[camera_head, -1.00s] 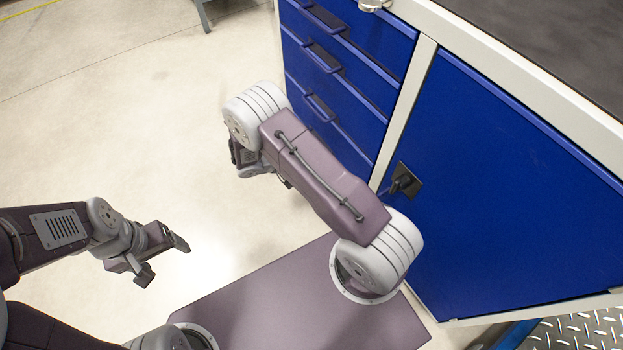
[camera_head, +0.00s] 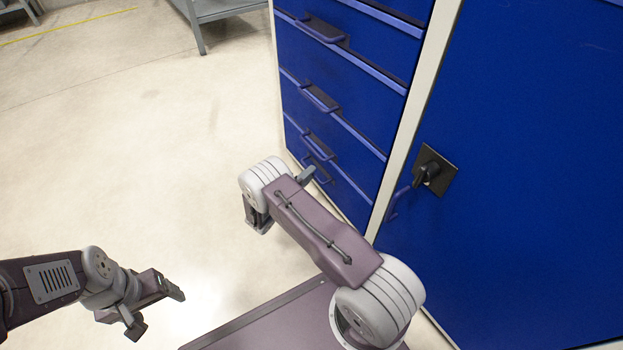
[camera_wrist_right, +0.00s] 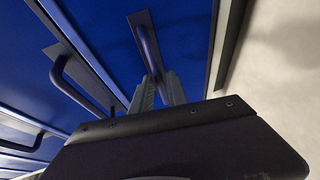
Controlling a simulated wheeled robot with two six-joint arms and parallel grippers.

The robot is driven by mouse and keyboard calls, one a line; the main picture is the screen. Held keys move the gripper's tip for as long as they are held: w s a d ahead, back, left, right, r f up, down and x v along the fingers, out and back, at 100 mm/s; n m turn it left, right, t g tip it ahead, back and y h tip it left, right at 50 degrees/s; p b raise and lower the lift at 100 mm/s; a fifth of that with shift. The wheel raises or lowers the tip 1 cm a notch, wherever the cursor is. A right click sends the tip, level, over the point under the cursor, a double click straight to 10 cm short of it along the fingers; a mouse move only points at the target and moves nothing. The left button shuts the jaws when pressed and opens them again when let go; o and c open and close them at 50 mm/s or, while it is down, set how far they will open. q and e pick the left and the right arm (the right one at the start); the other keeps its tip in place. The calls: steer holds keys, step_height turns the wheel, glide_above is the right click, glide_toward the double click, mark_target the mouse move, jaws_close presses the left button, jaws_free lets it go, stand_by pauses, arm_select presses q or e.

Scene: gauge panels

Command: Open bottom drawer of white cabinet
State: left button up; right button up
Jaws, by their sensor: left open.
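The cabinet has blue drawers and a white frame (camera_head: 398,150). Its stacked drawers are at the upper middle of the head view and look shut. The bottom drawer's handle (camera_wrist_right: 148,45) is a dark bar in the right wrist view. My right gripper (camera_wrist_right: 160,92) has its two grey fingers right at this bar, with the bar's near end between them; I cannot tell whether they grip it. In the head view, my arm mostly hides this gripper, with one finger showing beside the low handles. My left gripper (camera_head: 158,310) is open and empty above the floor, away from the cabinet.
A second drawer handle (camera_wrist_right: 80,85) is close to the left of my right gripper. A blue cabinet door with a black latch (camera_head: 432,170) stands right of the drawers. A grey bench (camera_head: 215,12) is at the back. The floor on the left is clear.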

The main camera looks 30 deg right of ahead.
steer(key=shift+x, duration=1)
jaws_close()
stand_by(0.7)
